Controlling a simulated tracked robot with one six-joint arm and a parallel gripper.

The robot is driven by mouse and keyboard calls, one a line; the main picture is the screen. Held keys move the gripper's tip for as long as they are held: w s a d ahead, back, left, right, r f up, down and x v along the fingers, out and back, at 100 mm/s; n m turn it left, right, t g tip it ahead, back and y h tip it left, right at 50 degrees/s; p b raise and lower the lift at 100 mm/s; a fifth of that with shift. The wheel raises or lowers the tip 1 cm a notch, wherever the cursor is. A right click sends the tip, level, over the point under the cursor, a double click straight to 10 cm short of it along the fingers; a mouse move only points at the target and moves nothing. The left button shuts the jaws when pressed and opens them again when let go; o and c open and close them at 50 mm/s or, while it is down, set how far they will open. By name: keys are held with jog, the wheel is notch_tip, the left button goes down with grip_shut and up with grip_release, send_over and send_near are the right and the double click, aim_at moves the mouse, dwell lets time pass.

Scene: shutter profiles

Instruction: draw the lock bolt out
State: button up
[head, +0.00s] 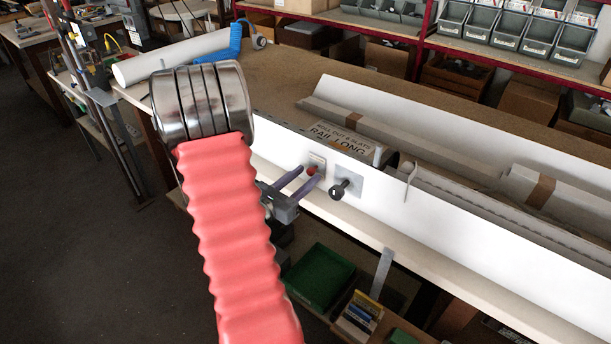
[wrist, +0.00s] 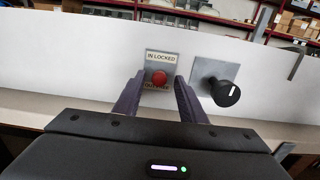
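The lock bolt's red round knob (wrist: 159,78) sits on a small plate on the white panel. The plate reads "IN LOCKED" above the knob, with a partly legible label below. The knob and plate also show in the head view (head: 312,170). My gripper (wrist: 160,77) is open, with one purple finger on each side of the knob and a gap to both. I cannot tell how deep the fingertips reach around it. In the head view my gripper (head: 299,180) points at the plate from the front left.
A black knob (wrist: 224,92) on a square grey plate stands out just right of my right finger. The white panel (head: 450,215) runs along the bench, with a labelled box (head: 345,137) and long profiles behind it. A grey bracket (head: 382,272) hangs below the bench edge.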

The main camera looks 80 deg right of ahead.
jog(key=shift+s+d, duration=0.2)
jog(key=shift+d, duration=0.15)
grip_shut()
dwell(0.3)
